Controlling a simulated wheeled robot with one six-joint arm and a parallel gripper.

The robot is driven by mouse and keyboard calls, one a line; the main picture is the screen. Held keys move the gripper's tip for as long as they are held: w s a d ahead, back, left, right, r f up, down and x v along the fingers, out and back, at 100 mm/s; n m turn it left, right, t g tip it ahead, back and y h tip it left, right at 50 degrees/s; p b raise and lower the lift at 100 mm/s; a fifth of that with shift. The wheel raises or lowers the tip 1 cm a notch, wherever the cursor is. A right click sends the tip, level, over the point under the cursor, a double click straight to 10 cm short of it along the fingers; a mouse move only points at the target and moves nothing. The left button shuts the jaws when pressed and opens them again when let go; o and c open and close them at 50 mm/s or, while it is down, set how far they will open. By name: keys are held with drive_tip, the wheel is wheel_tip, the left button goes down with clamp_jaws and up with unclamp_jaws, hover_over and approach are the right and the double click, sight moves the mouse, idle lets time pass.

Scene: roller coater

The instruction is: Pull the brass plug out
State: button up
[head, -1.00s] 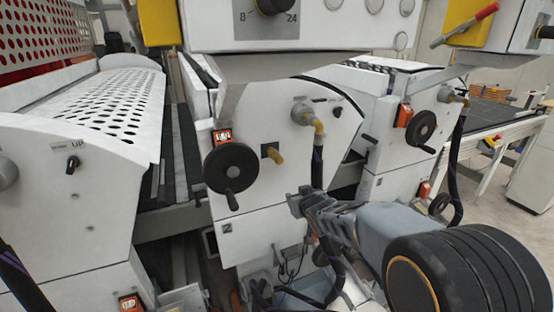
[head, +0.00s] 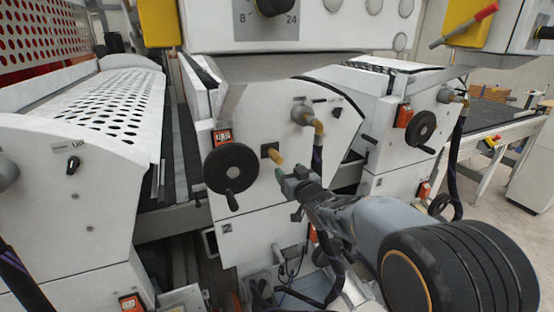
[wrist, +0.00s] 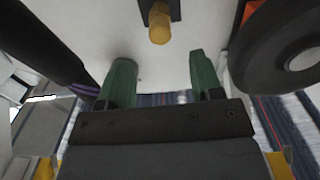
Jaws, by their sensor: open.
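The brass plug (head: 276,157) sticks out of a dark square plate on the white front panel of the machine, right of the black handwheel. In the wrist view the plug (wrist: 159,24) is at the top middle, beyond the fingertips and roughly between their lines. My gripper (head: 293,178) is just below and right of the plug in the head view, apart from it. In the wrist view my gripper (wrist: 160,70) shows two green fingers spread wide with nothing between them.
The black handwheel (head: 231,168) stands out left of the plug and looms at the right in the wrist view (wrist: 285,50). A brass elbow fitting (head: 312,118) with a dark hose (head: 317,160) is right of the plug. The panel below the plug is clear.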

sight(280, 162)
drive_tip(key=p+x, duration=0.1)
drive_tip(key=x, duration=0.5)
drive_tip(key=shift+f, duration=0.1)
drive_tip(key=shift+x, duration=1.3)
drive_tip(key=shift+a, duration=0.1)
drive_tip(key=shift+b, duration=0.65)
drive_tip(key=shift+c, duration=0.4)
clamp_jaws()
idle(0.4)
drive_tip(key=shift+b+v, duration=1.35)
drive_tip(key=shift+v, duration=1.6)
